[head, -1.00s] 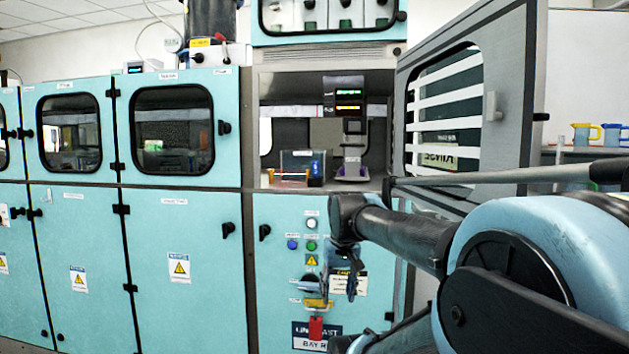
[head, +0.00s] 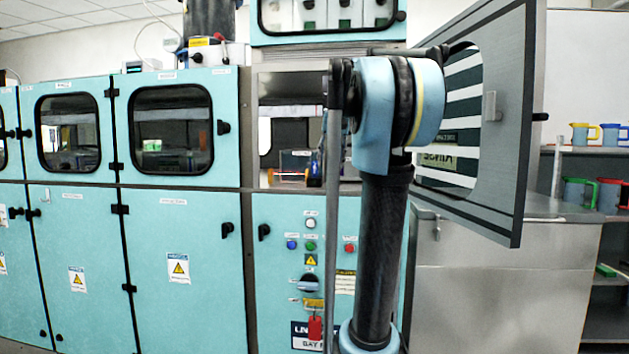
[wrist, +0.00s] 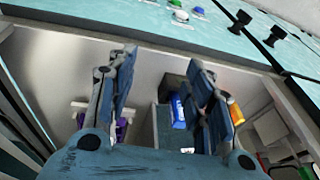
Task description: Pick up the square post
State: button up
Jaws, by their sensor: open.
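My gripper (wrist: 162,70) is open and empty in the wrist view, its two blue fingers spread over the pale floor of the bay. No piece is clearly recognisable as the square post. A small blue upright piece (wrist: 179,112) with white marks stands beside a dark block, between the fingers in the picture and nearer the right one. It shows only as a sliver beside my arm in the head view (head: 315,170). A purple piece on a pale holder (wrist: 122,128) is partly hidden behind the left finger. In the head view my gripper is hidden behind my arm.
A clear box (head: 297,160) stands in the bay's left part; an orange piece (wrist: 235,110) lies right of the fingers in the wrist view. The open bay door (head: 500,120) is close to my arm. The button panel (head: 311,245) lies below the opening.

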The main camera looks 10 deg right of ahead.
aim_at(316, 163)
jog(key=w+a, duration=0.1)
jog(key=w, duration=0.3)
jog(key=w+a+f, duration=0.1)
jog(key=w, duration=0.3)
jog(key=w+a, duration=0.1)
jog(key=w, duration=0.3)
jog(key=shift+w+a+f, duration=0.1)
jog(key=shift+f, duration=0.3)
jog(key=shift+w+f, duration=0.15)
jog(key=shift+f, duration=0.35)
grip_shut()
